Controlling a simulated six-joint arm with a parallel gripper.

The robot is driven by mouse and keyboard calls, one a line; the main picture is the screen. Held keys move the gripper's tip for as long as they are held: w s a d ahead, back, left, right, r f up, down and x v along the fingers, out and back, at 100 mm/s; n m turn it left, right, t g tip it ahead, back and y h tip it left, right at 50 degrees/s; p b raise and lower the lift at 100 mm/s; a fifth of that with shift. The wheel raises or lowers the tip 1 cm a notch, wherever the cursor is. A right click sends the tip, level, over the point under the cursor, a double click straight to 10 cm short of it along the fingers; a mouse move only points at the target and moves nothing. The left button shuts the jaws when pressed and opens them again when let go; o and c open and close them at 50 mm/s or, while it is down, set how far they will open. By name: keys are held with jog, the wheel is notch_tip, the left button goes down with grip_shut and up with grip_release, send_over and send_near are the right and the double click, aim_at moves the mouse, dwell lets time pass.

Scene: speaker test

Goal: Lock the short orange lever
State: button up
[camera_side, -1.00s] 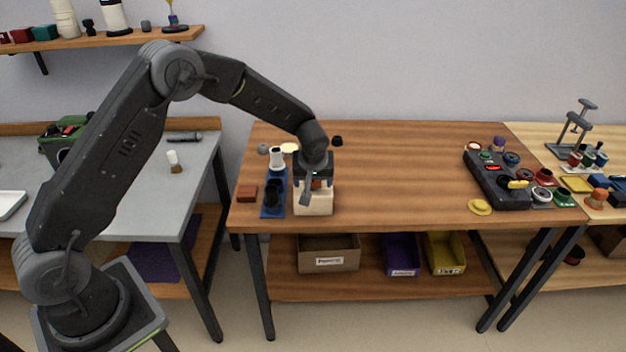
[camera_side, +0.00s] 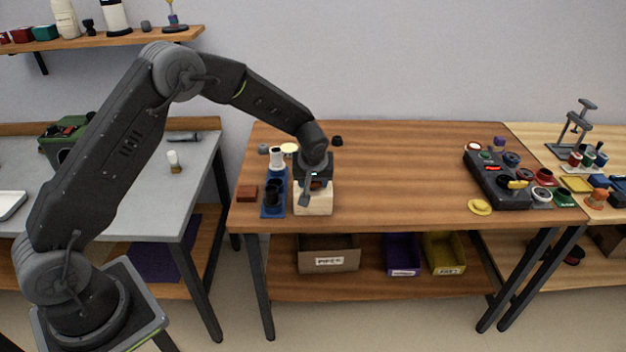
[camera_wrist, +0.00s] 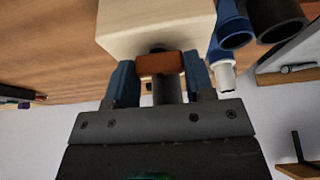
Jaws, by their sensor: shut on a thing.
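The short orange lever (camera_wrist: 160,64) shows in the wrist view in front of a pale wooden block (camera_wrist: 150,25). My gripper (camera_wrist: 161,82) has its two blue-grey fingers on either side of the lever and is shut on it. A dark round post shows just behind and below the lever. In the side view the wooden block (camera_side: 314,204) stands near the left front of the wooden table, with my gripper (camera_side: 309,191) pointing down over it. My gripper hides most of the lever there.
A blue holder (camera_side: 272,211) with dark and white cylinders stands close to the block's left. A red-brown block (camera_side: 247,192) lies further left. A dark control box (camera_side: 497,181) stands far right. The table's middle is clear.

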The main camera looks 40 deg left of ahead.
jog(key=shift+m+h, duration=0.5)
jog(key=shift+m, duration=0.9)
jog(key=o, duration=0.9)
jog(key=shift+r+t, duration=0.1)
jog(key=shift+t, duration=0.2)
jog(key=v, duration=1.3)
jog(key=shift+s+d+r, duration=0.1)
jog(key=shift+r, duration=0.2)
